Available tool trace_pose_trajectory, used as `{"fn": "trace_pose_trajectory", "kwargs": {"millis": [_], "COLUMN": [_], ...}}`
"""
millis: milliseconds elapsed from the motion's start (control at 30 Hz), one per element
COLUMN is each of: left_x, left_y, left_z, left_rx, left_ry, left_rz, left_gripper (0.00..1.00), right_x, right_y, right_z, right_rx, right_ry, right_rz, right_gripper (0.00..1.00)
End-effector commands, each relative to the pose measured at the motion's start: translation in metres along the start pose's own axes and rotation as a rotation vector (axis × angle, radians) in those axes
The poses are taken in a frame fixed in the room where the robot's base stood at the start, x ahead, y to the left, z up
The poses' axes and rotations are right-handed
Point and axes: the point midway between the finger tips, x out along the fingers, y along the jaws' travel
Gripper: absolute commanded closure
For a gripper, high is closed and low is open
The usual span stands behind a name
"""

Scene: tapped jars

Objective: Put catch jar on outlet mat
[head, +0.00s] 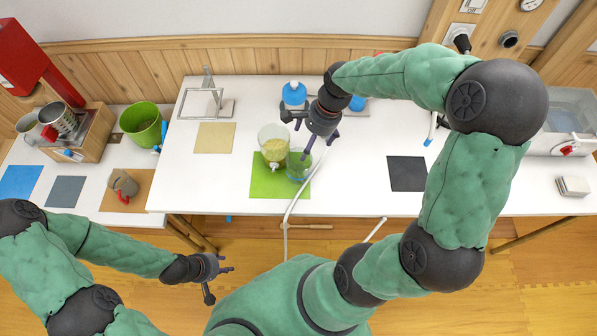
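A clear glass jar, likely the catch jar (299,167), stands on the right part of a bright green mat (265,188). Beside it on the left, partly overlapping in view, is a larger clear jar with pale yellow contents and a small tap (272,142). Which mat is the outlet mat is not marked. My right gripper (318,144) is above and just right of the clear jar, fingers spread; one fingertip overlaps its rim in view, and contact cannot be told. My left gripper (217,281) is open and empty, over the floor in front of the table.
A beige mat (214,137) and a dark mat (407,174) lie bare on the white table. A metal stand (207,100) and blue-topped bottles (294,94) are behind. A green bucket (142,124) is left. A pale hose (290,208) runs off the front edge.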

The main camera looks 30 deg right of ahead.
Motion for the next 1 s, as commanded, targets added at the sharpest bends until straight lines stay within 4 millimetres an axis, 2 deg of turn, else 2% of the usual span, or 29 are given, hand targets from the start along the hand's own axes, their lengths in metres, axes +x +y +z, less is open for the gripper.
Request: {"fn": "trace_pose_trajectory", "kwargs": {"millis": [33,100,200,333,467,700,800,1000], "left_x": [0.01,0.016,0.022,0.025,0.029,0.042,0.044,0.047], "left_y": [-0.004,-0.006,-0.008,-0.009,-0.01,-0.015,-0.016,-0.017], "left_z": [0.0,-0.001,-0.001,-0.001,-0.001,-0.002,-0.002,-0.002], "left_rx": [0.0,0.0,0.0,0.0,0.0,0.0,0.0,0.0], "left_ry": [0.0,0.0,0.0,0.0,0.0,0.0,0.0,0.0], "left_rz": [0.0,0.0,0.0,0.0,0.0,0.0,0.0,0.0], "left_gripper": [0.6,0.6,0.6,0.6,0.6,0.6,0.6,0.6], "right_x": [0.002,0.0,-0.003,-0.007,0.0,0.035,0.044,0.052], "right_y": [0.002,0.004,0.004,0.004,0.004,0.0,-0.001,-0.002], "right_z": [-0.004,-0.005,-0.007,-0.007,-0.007,-0.005,-0.004,-0.004], "right_rx": [0.135,0.311,0.506,0.653,0.697,0.696,0.695,0.694], "right_ry": [-0.015,-0.04,-0.072,-0.099,-0.108,-0.107,-0.107,-0.106], "right_rz": [-0.022,-0.044,-0.067,-0.081,-0.083,-0.082,-0.082,-0.083], "right_gripper": [0.0,0.0,0.0,0.0,0.0,0.0,0.0,0.0]}}
